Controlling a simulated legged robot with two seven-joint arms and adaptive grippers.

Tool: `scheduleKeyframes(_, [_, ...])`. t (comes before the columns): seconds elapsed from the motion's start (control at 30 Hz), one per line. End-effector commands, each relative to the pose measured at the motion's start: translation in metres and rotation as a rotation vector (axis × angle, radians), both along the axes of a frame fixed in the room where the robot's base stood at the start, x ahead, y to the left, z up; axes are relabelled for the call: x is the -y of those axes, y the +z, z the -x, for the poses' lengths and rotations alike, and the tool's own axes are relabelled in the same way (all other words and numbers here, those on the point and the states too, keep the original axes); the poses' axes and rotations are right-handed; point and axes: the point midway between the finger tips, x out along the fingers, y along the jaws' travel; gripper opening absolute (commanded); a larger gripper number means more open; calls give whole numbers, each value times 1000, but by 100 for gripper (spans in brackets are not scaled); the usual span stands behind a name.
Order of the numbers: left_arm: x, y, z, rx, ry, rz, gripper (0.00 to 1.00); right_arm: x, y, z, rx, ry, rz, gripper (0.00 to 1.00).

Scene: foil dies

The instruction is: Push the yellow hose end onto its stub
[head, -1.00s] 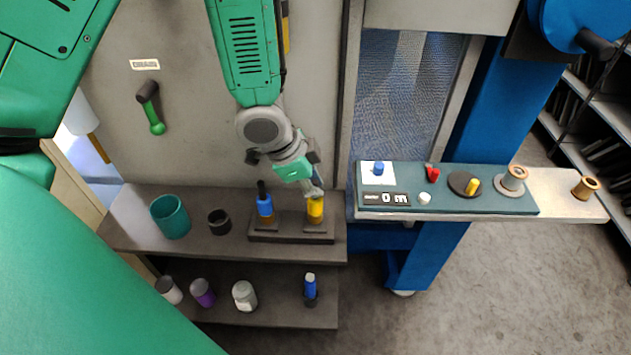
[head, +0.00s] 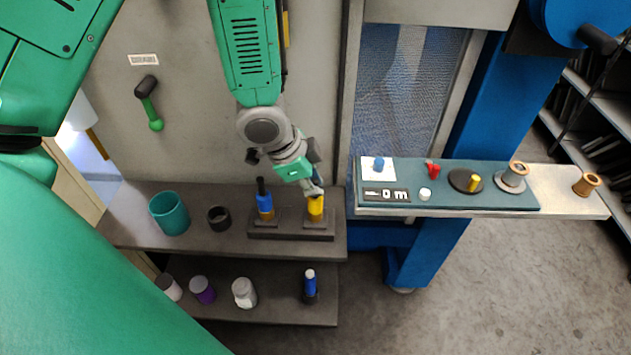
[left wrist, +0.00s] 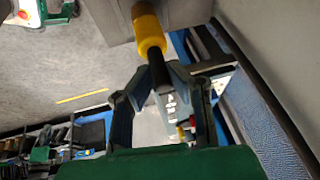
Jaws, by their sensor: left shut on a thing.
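The yellow hose end (head: 316,208) stands upright over the right-hand place of a dark two-place base (head: 290,236) on the upper shelf. My left gripper (head: 317,191) is at its top, shut on it. In the left wrist view, the yellow hose end (left wrist: 150,32) has a black hose part (left wrist: 160,76) running between the fingers of my left gripper (left wrist: 160,72). A narrower yellow-brown piece shows between the yellow end and a grey block; how far the end sits on its stub cannot be told. My right gripper is not in view.
A blue hose end (head: 265,203) with a black top stands on the base's left place. A teal cup (head: 170,215) and a black ring (head: 218,219) are further left. Several bottles stand on the lower shelf (head: 275,307). A teal panel (head: 450,198) with small parts is at right.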

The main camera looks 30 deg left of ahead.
Motion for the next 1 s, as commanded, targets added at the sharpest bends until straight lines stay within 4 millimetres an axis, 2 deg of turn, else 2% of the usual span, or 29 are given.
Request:
scheduleKeyframes(0.03, [0,-2,0,0,0,0,0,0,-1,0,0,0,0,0])
scheduleKeyframes(0.07, [0,-1,0,0,0,0,23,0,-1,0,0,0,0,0])
scheduleKeyframes(0.1, [0,-1,0,0,0,0,37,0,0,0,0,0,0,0])
scheduleKeyframes(0.4, [0,0,0,0,0,0,37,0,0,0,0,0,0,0])
scheduleKeyframes(0.53, [-2,7,2,1,2,2,37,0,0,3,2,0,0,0])
scheduleKeyframes(1.0, [-21,86,30,4,1,6,37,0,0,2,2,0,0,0])
